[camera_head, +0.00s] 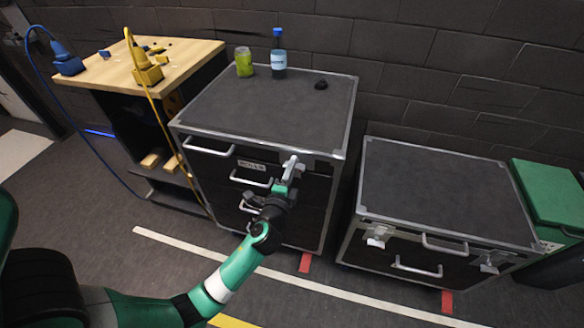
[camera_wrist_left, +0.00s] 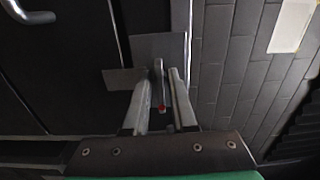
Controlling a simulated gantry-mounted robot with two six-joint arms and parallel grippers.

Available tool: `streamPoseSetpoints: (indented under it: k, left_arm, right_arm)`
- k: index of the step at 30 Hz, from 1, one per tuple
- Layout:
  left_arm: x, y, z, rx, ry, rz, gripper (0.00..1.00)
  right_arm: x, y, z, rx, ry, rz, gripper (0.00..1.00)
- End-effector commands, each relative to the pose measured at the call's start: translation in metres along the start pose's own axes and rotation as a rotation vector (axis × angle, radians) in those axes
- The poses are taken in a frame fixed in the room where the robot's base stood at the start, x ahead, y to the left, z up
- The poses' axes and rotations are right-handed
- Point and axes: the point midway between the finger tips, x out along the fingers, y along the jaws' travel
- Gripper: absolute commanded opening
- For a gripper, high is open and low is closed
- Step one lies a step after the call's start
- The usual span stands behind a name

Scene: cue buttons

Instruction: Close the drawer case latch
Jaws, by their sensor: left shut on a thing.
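The tall dark drawer case (camera_head: 310,100) stands in the middle of the head view, with metal edges and several pull handles. Its silver latch (camera_head: 291,163) is on the upper right of the drawer front. My left gripper (camera_head: 283,184) reaches up to the latch from below. In the left wrist view, my left gripper (camera_wrist_left: 160,102) has the thin metal latch lever (camera_wrist_left: 158,78) between its fingers and is shut on it. The gripper partly hides the lower drawers. My right gripper is not in view.
A green can (camera_head: 244,62), a blue-capped bottle (camera_head: 279,55) and a small dark object (camera_head: 321,85) stand on the case. A lower case (camera_head: 440,185) is to the right. A wooden workbench (camera_head: 150,65) with cabled tools is to the left. Open floor lies in front.

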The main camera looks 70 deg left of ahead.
Motion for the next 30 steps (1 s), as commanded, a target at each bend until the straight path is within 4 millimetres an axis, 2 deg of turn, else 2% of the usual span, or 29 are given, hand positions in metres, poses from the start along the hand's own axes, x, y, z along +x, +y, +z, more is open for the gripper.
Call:
streamPoseSetpoints:
  k: [7,8,10,21,26,30]
  left_arm:
    - [0.000,0.000,0.000,-0.001,0.000,-0.001,0.00]
    - [0.000,0.000,0.000,-0.001,0.000,-0.001,0.28]
    - [0.000,0.000,0.000,0.000,0.000,-0.001,0.40]
    - [-0.005,0.000,-0.001,0.002,0.002,0.001,0.40]
    - [-0.032,-0.001,-0.001,0.004,0.004,0.001,0.40]
    - [-0.067,0.000,-0.001,0.004,0.006,0.002,0.40]
  right_arm:
    - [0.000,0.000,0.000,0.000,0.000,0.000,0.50]
    - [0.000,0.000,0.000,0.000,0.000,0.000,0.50]
    - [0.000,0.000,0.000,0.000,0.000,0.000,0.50]
    - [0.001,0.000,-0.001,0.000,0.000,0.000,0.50]
    - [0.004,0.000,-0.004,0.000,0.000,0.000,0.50]
    - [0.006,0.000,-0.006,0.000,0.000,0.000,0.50]
